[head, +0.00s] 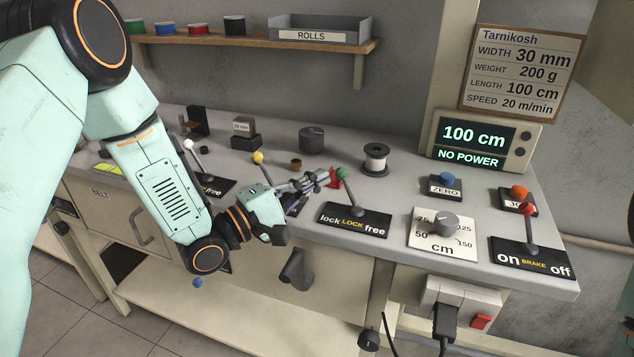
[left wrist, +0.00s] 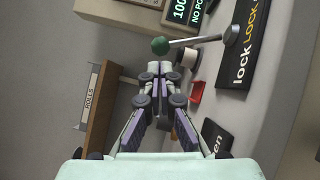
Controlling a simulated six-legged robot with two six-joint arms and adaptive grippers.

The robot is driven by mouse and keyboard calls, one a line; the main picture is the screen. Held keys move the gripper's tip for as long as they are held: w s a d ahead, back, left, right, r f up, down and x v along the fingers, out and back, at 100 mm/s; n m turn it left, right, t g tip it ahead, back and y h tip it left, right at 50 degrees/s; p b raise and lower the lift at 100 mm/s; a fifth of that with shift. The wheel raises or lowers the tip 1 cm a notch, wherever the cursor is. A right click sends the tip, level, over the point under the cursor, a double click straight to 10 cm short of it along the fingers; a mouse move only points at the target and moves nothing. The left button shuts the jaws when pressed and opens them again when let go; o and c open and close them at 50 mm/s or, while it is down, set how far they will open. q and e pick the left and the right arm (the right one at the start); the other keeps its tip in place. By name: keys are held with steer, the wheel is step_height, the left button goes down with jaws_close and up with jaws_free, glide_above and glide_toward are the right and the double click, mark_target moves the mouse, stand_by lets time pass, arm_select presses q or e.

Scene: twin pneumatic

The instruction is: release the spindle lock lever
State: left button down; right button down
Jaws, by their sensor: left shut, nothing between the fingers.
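The spindle lock lever has a green knob (head: 341,173) on a grey rod. It rises from a black plate (head: 355,220) marked lock, LOCK, free, and leans toward the lock side. My left gripper (head: 322,182) is shut and empty, its fingertips just left of the knob. In the left wrist view the closed fingertips (left wrist: 153,72) lie just short of the green knob (left wrist: 160,45); whether they touch it I cannot tell. The rod runs right from the knob to the plate (left wrist: 242,50). My right gripper is not in view.
A yellow-knobbed lever (head: 258,158) and a white-knobbed lever (head: 188,145) stand to the left. A spool (head: 375,158) stands behind the green knob, and a small red object (left wrist: 202,88) is close by. A dial (head: 446,224) and a red-knobbed brake lever (head: 527,209) are on the right. The display (head: 478,140) reads NO POWER.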

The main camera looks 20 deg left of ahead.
arm_select(q)
steer(key=shift+d, duration=0.3)
steer(key=shift+r, duration=0.15)
steer(key=shift+r+p, duration=0.1)
steer(key=shift+p, duration=0.2)
steer(key=shift+d+r+m+g+p, duration=0.55)
steer(key=shift+m+p, duration=0.35)
steer(key=shift+p, duration=0.6)
steer(key=d+r+m+g+y+p, duration=0.1)
steer(key=d+m+p, duration=0.4)
steer(key=p, duration=0.5)
steer(key=shift+d+r+g+y, duration=0.35)
steer(key=shift+d+g+y, duration=0.55)
steer(key=shift+y, duration=0.5)
steer(key=shift+s+d, duration=0.15)
